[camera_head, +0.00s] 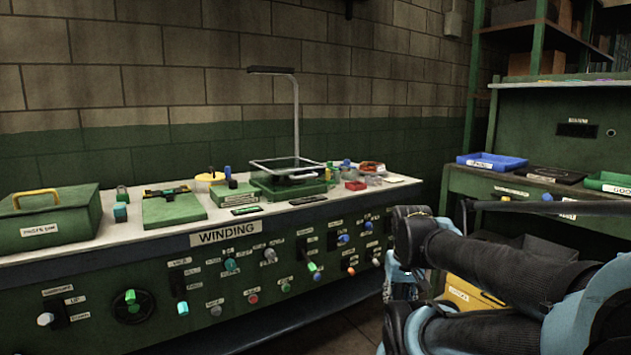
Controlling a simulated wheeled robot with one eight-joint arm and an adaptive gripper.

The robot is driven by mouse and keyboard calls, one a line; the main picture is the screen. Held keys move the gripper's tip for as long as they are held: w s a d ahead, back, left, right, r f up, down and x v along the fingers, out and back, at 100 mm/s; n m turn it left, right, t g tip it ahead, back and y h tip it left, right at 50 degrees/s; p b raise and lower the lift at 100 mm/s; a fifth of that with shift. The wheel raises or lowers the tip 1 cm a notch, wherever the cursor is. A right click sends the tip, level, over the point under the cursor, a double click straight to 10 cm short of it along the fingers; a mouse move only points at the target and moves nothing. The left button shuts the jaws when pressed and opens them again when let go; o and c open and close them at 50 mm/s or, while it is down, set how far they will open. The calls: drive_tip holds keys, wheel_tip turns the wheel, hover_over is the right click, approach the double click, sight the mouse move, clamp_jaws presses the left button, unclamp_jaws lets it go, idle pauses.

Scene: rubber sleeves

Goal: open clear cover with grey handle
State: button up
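The clear cover (283,165) with a grey rim lies roughly flat over a low green box (290,188) on the workbench, under a lamp. Its grey handle (303,177) seems to run along the front edge, but it is small and hard to make out. My arm fills the lower right of the view. My gripper (402,285) seems to hang at the arm's near end, in front of the bench and below its top, well apart from the cover. Its fingers are dark and unclear, so I cannot tell if they are open.
The bench (150,240) has knobs and switches on its front. A green box with a yellow handle (45,220) stands at left. A lamp post (296,115) rises behind the cover. Small coloured parts and a red box (355,185) crowd its right. A blue tray (492,162) sits on another bench.

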drive_tip(key=shift+d, duration=0.1)
drive_tip(key=m+t+y, duration=0.9)
drive_tip(key=m+t, duration=0.2)
approach(308, 176)
drive_tip(key=x, duration=1.1)
drive_tip(key=shift+d+f, duration=0.1)
drive_tip(key=shift+c, duration=0.6)
drive_tip(key=shift+s, duration=0.1)
clamp_jaws()
